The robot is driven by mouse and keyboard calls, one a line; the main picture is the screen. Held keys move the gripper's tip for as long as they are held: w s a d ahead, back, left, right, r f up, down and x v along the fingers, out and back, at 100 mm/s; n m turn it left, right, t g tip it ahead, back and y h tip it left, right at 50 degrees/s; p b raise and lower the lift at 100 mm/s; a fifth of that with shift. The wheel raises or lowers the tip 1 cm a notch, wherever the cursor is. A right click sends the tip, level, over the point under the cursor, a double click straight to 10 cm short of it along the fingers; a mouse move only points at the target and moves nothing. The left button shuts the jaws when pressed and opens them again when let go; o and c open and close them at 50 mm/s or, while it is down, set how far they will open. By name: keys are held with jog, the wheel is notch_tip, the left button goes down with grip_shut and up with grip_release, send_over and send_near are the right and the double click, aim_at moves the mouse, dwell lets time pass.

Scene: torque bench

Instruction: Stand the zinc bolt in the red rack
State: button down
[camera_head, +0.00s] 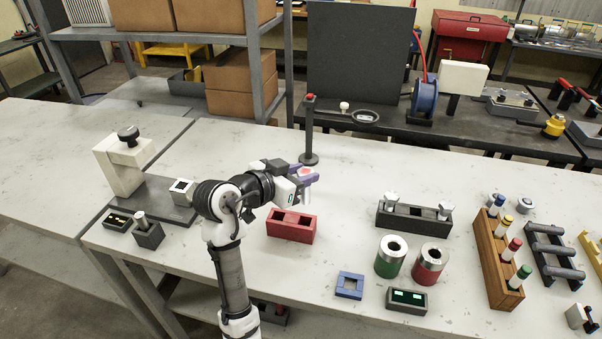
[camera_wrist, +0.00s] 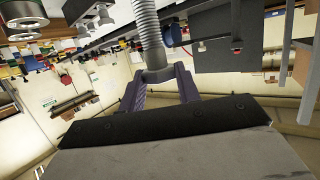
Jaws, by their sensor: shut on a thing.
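The red rack (camera_head: 291,237) stands on the pale bench just below and left of my gripper in the head view. It has two square openings on top, and both look empty. My gripper (camera_head: 307,174) is raised above the bench, behind and to the right of the rack. Its purple fingers (camera_wrist: 157,88) are shut on the zinc bolt (camera_wrist: 149,30), a grey threaded shank that runs up out of the wrist view. The bolt's far end is cut off there. In the head view the bolt is small and mostly hidden by the fingers.
A black rack (camera_head: 414,225) with two bolts, green (camera_head: 389,267) and red (camera_head: 427,272) cylinders, and a blue square frame (camera_head: 349,294) stand to the right. A dark post (camera_head: 309,130) rises behind my gripper. A dark block (camera_head: 149,239) holds another bolt at left.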

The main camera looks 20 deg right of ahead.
aim_at(302, 202)
notch_tip(302, 202, down, 5)
jog(key=b, duration=0.4)
jog(key=shift+f, duration=0.1)
jog(key=shift+f, duration=0.15)
dwell(0.5)
jog(key=shift+f, duration=0.4)
jog(key=shift+f, duration=0.3)
jog(key=shift+f, duration=0.35)
jog(key=shift+f, duration=0.2)
dwell(0.5)
jog(key=shift+f, duration=0.35)
jog(key=shift+f, duration=1.35)
dwell(2.6)
